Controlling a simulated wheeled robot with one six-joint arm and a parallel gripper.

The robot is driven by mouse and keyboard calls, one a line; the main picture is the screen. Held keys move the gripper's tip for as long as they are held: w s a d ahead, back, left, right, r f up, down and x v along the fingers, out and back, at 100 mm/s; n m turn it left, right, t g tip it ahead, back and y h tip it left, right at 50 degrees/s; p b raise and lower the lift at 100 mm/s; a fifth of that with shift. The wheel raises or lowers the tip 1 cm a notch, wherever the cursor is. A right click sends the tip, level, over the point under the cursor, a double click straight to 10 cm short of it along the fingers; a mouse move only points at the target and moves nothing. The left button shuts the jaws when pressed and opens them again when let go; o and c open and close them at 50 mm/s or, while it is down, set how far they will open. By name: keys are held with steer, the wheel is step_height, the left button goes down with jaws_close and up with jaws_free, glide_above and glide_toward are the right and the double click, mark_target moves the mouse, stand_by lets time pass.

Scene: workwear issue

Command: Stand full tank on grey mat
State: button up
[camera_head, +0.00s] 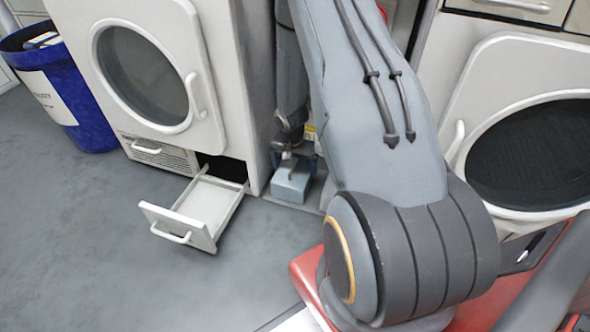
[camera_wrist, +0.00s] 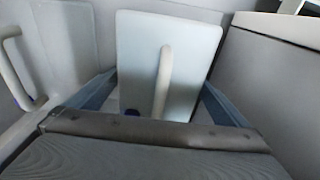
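The tank (camera_head: 291,184) is a pale grey-blue box low in the gap right of the left machine. In the wrist view its pale face with rounded corners and a raised bar handle (camera_wrist: 162,82) fills the middle. My gripper (camera_wrist: 160,85) has one finger at each side edge of this face and appears shut on the tank; the fingertips are hidden at its edges. In the head view my gripper (camera_head: 290,145) is small and dark, just above the tank. I cannot tell whether the tank touches the floor. I cannot make out the grey mat clearly.
The left machine (camera_head: 222,110) has a round door and a pulled-out, empty drawer (camera_head: 205,203). A blue bin (camera_head: 92,120) stands at far left. Another round-door machine (camera_head: 500,65) stands at right. The grey floor (camera_head: 90,250) in front is clear. My arm hides part of the middle.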

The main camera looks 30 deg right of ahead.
mark_target(294, 162)
steer(key=shift+s+a+r+p, duration=0.2)
steer(key=shift+r+p, duration=0.9)
steer(key=shift+r, duration=0.85)
steer(key=shift+s+a+r+p, duration=0.15)
steer(key=shift+r+p, duration=0.95)
steer(key=shift+r, duration=0.85)
steer(key=shift+w, duration=0.1)
